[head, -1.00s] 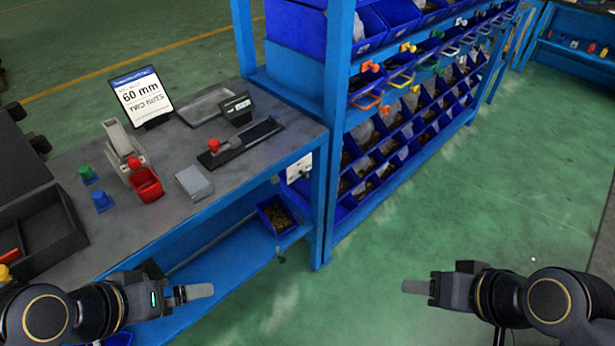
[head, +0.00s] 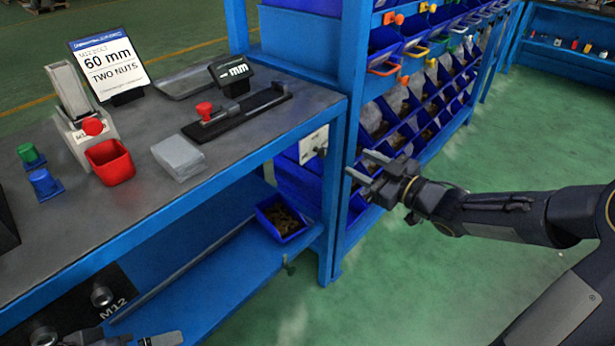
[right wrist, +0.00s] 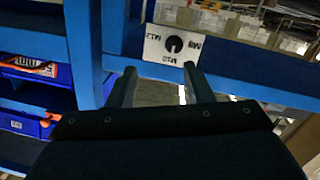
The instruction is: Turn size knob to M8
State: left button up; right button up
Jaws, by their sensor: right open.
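The size knob (head: 322,151) is a small dark knob on a white plate (head: 309,146) at the right end of the workbench. In the right wrist view the knob (right wrist: 174,44) is round and black, with upside-down labels M12, M10 and M8 around it. I cannot tell which label it points to. My right gripper (head: 356,162) is open and empty, just right of the plate in the head view. In the right wrist view its fingertips (right wrist: 160,70) are apart below the plate. My left gripper (head: 125,340) is only partly visible at the bottom edge.
The workbench (head: 235,155) holds a red bin (head: 110,162), a 60 mm sign (head: 108,66) and a small display (head: 232,71). A blue shelf post (head: 340,190) stands close by the gripper. A blue bin (head: 281,219) sits on the lower shelf. Green floor is clear at right.

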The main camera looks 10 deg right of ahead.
aim_at(325, 154)
jog(key=shift+n+y, duration=0.5)
jog(key=shift+y, duration=0.3)
jog(key=x, duration=0.3)
jog(key=f+b+x, duration=0.1)
jog(key=x, duration=0.2)
jog(key=a+x, duration=0.1)
jog(key=x, duration=0.1)
jog(key=shift+a+f+b, duration=0.2)
jog(key=shift+a+b, duration=0.05)
jog(key=shift+b, duration=0.1)
pick_arm(q)
jog(key=f, duration=0.2)
jog(key=shift+w+a+f, duration=0.1)
jog(key=shift+a+f, duration=0.15)
jog(key=shift+f, duration=0.05)
pick_arm(e)
jog(key=shift+s, duration=0.1)
jog(key=c, duration=1)
pick_arm(q)
jog(key=shift+f, duration=0.15)
